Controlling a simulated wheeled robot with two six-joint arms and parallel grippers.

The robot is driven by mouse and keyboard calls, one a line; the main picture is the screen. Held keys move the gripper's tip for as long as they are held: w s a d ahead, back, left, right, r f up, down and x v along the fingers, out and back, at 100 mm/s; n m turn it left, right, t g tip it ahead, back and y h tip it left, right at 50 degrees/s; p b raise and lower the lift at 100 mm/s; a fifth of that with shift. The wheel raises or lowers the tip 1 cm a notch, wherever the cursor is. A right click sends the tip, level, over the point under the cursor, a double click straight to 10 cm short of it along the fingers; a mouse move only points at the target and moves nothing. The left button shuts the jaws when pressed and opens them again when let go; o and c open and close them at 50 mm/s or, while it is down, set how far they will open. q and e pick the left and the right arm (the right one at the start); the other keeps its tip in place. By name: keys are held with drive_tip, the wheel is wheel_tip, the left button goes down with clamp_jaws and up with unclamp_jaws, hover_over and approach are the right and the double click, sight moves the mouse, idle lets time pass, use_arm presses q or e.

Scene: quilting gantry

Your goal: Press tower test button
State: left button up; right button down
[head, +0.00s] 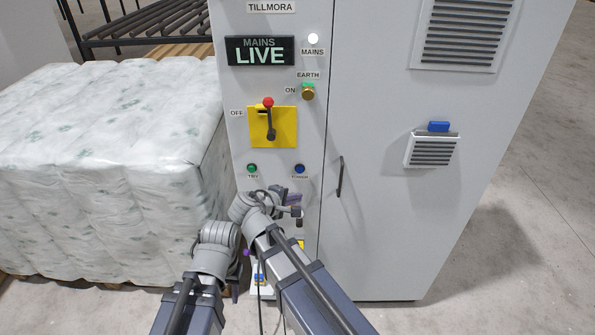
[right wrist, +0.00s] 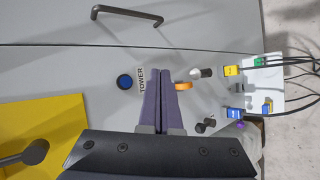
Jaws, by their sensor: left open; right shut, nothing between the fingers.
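The tower test button is a blue round push button (head: 299,168) on the grey cabinet front, above a small label. In the right wrist view the blue button (right wrist: 124,82) has a black ring and sits beside the word TOWER. My right gripper (head: 294,197) is just below the button in the head view. In the right wrist view its purple fingers (right wrist: 166,80) are shut and empty, with their tips beside the label and apart from the button. My left gripper (head: 236,288) hangs low in front of the cabinet, open, mostly hidden by its arm.
A green button (head: 252,168) sits left of the blue one. Above are a yellow plate with a red-tipped switch handle (head: 268,121), a brass knob (head: 308,92) and a MAINS LIVE display (head: 260,51). Cables and coloured plugs (right wrist: 232,71) lie right in the wrist view. Wrapped bales (head: 100,170) stand left.

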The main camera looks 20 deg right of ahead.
sight(300, 169)
drive_tip(key=shift+w, duration=0.15)
drive_tip(key=shift+w+d, duration=0.4)
drive_tip(key=shift+w, duration=0.95)
drive_tip(key=shift+w+d, duration=0.45)
drive_tip(key=shift+w, duration=0.95)
drive_tip(key=shift+w+d, duration=0.4)
drive_tip(key=shift+w, duration=0.95)
drive_tip(key=shift+w+d, duration=0.15)
drive_tip(key=shift+w, duration=0.25)
drive_tip(key=shift+w+d, duration=0.1)
drive_tip(key=shift+w, duration=0.3)
drive_tip(key=shift+s, duration=0.1)
drive_tip(key=shift+s+a, duration=0.25)
drive_tip(key=shift+s, duration=0.5)
drive_tip(key=shift+s, duration=0.1)
